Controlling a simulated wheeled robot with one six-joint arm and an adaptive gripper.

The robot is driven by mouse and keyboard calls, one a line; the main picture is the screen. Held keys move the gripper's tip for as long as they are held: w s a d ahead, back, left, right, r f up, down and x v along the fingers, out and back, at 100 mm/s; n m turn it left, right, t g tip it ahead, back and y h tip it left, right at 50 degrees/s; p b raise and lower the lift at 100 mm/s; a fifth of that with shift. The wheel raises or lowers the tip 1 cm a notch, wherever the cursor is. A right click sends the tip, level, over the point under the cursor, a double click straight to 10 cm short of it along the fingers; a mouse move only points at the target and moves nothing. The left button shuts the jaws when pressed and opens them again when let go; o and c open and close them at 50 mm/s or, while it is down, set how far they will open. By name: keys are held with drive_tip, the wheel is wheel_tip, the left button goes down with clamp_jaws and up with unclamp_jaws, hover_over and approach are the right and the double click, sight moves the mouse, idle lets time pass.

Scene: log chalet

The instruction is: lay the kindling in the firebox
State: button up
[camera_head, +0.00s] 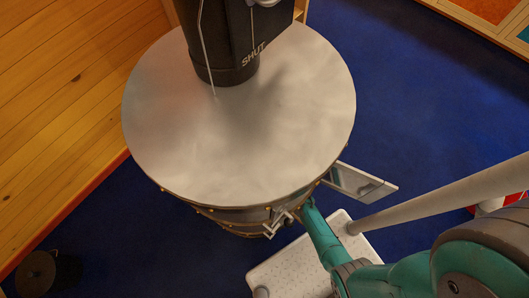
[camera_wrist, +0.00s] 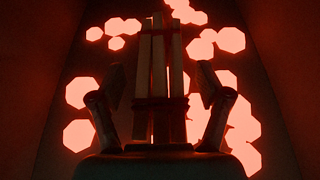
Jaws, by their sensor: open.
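In the wrist view a bundle of kindling sticks (camera_wrist: 159,65), bound with a dark tie, lies between the fingers of my gripper (camera_wrist: 160,88). The fingers are apart, with a gap visible on each side of the bundle. The gripper and bundle are inside the firebox (camera_wrist: 280,60), over glowing embers (camera_wrist: 82,92). Whether the sticks rest on the embers I cannot tell. In the head view the stove (camera_head: 240,130) has a round grey top, and its door (camera_head: 360,184) stands open at the right. My gripper is hidden there under the stove top.
A black flue pipe (camera_head: 222,40) marked SHUT rises from the stove top. Dark firebox walls stand close on both sides in the wrist view. A wooden wall or bench (camera_head: 60,90) is at the left. Blue floor (camera_head: 430,100) is open at the right.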

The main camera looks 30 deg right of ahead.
drive_tip(key=shift+s+r, duration=0.1)
drive_tip(key=shift+v, duration=5.95)
